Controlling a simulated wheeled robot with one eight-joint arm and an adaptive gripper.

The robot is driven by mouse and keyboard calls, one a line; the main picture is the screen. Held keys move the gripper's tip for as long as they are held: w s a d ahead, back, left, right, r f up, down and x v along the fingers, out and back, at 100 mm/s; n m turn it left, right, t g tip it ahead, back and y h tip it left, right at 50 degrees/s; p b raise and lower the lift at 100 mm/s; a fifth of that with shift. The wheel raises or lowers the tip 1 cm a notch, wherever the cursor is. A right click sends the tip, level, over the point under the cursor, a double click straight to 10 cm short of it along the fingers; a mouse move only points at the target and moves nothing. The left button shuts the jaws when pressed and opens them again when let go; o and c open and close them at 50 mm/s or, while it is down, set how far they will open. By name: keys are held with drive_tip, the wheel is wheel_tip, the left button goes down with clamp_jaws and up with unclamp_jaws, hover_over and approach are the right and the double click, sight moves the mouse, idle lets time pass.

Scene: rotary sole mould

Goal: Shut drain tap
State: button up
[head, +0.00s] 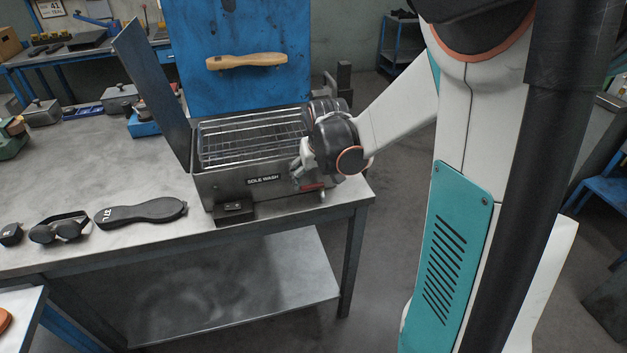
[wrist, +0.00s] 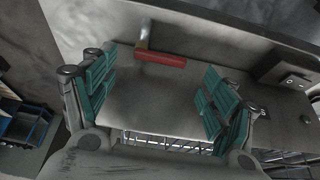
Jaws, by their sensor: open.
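The drain tap has a red lever (head: 313,187) low on the right of the front of the metal tank (head: 240,192) marked "SOLE WASH". In the wrist view the red lever (wrist: 162,58) lies roughly crosswise, with a metal stem (wrist: 143,34) at its left end. My gripper (head: 303,172) is at the tank's front right, close by the lever, and partly hides the tap in the head view. In the wrist view my gripper (wrist: 157,88) is open, its teal finger pads well apart. The lever shows between and beyond the fingertips; no contact is visible.
A small black box (head: 233,210) is at the tank's lower front left. A wire rack (head: 250,140) lies in the tank, and its grey lid (head: 152,90) stands open at the left.

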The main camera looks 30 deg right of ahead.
drive_tip(key=v, duration=0.8)
drive_tip(key=shift+s+r, duration=0.15)
drive_tip(key=shift+r, duration=0.15)
drive_tip(key=shift+a, duration=0.15)
